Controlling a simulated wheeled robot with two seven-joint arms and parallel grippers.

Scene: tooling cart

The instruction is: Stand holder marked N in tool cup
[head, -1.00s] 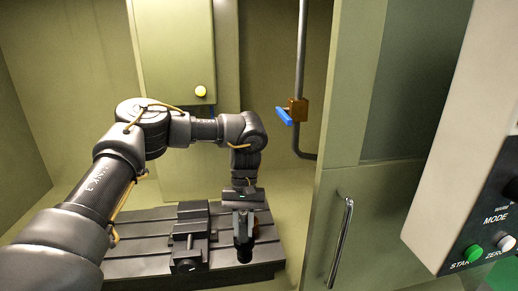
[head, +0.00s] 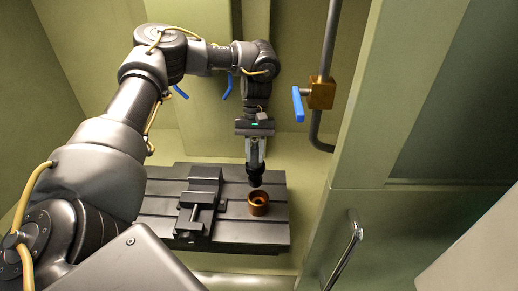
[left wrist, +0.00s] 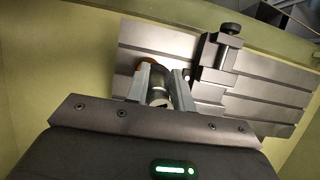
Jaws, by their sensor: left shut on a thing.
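My left gripper (head: 255,152) points down and is shut on a dark holder (head: 255,176). The holder hangs upright below the fingers, its lower end just above and slightly behind the tool cup's mouth in the picture. The copper-brown tool cup (head: 258,207) stands on the slotted table and looks empty. In the left wrist view the fingers (left wrist: 160,86) flank the grey holder (left wrist: 158,98), and part of the cup (left wrist: 147,63) shows beyond them. No N mark is readable. My right gripper is not in view.
The dark slotted table (head: 240,236) carries a vise (head: 197,205) left of the cup. A valve with a blue lever (head: 298,104) is on a pipe at the right. A door with a metal handle (head: 345,248) stands at the right front.

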